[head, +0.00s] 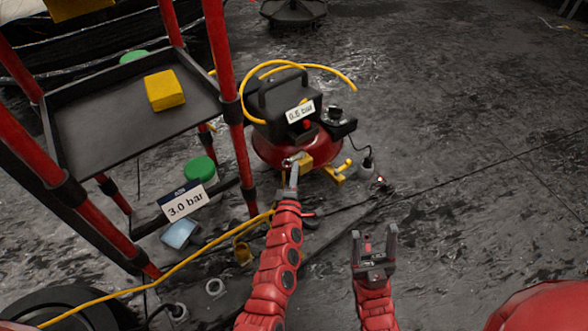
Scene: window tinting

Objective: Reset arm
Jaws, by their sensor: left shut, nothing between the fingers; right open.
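My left arm is red and reaches forward in the middle of the head view. My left gripper (292,172) is shut and empty, and its tip is in front of the lower part of the red and black compressor (275,150). I cannot tell whether it touches the compressor. My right gripper (375,243) is open and empty, pointing forward over bare floor, lower right of the compressor.
A shelf cart with red posts (238,150) stands at left, with a yellow block (164,90) on its black tray (95,125). A yellow hose (165,274) crosses the floor at left. Black cables run near the compressor. The floor at right (480,150) is mostly clear.

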